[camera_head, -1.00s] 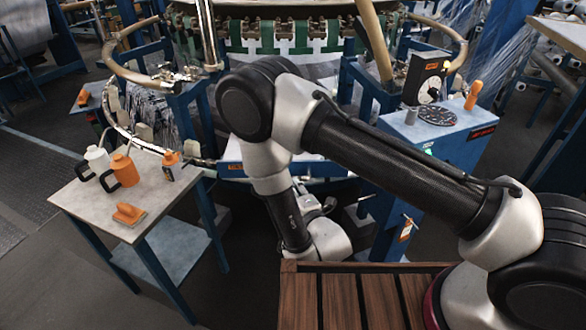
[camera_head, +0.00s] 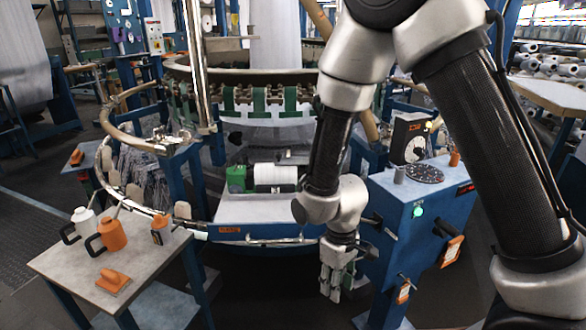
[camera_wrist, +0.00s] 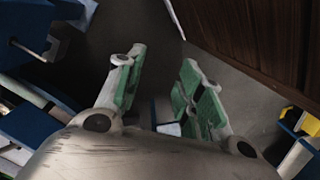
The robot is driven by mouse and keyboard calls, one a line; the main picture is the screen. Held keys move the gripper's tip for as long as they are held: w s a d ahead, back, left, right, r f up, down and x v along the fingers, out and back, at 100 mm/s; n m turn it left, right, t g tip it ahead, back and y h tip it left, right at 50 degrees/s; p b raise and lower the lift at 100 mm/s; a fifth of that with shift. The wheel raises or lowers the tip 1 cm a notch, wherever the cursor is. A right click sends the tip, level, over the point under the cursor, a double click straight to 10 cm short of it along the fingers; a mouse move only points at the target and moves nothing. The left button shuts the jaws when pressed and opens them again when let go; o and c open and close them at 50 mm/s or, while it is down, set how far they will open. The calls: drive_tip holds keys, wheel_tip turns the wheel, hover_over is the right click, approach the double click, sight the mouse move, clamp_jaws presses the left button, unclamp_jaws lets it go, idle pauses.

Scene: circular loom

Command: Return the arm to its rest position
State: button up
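My gripper (camera_head: 337,278) hangs pointing down at the end of my arm, in front of the blue control cabinet (camera_head: 440,215) and right of the loom's front shelf. In the wrist view my gripper (camera_wrist: 158,90) has its two green-padded fingers spread apart. Only dark floor (camera_wrist: 155,60) shows between them, so it is open and empty. My upper arm fills the right of the head view and hides part of the loom (camera_head: 250,95) behind it.
A white roll (camera_head: 276,178) and a green box (camera_head: 237,178) stand on the loom shelf. The floor below my gripper looks clear.

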drive_tip(key=s+d+r+m+t, duration=0.2)
drive_tip(key=d+r+m, duration=0.1)
drive_tip(key=d+r, duration=0.5)
drive_tip(key=s+d+r+m+t, duration=0.1)
drive_tip(key=s+d+r+m, duration=0.2)
drive_tip(key=d+r, duration=0.6)
drive_tip(key=s+d+r+m+t, duration=0.2)
drive_tip(key=d+r, duration=0.6)
drive_tip(key=r, duration=0.8)
drive_tip(key=shift+s+d+m+t, duration=0.3)
drive_tip(key=shift+s+d+m, duration=0.1)
drive_tip(key=shift+m, duration=0.1)
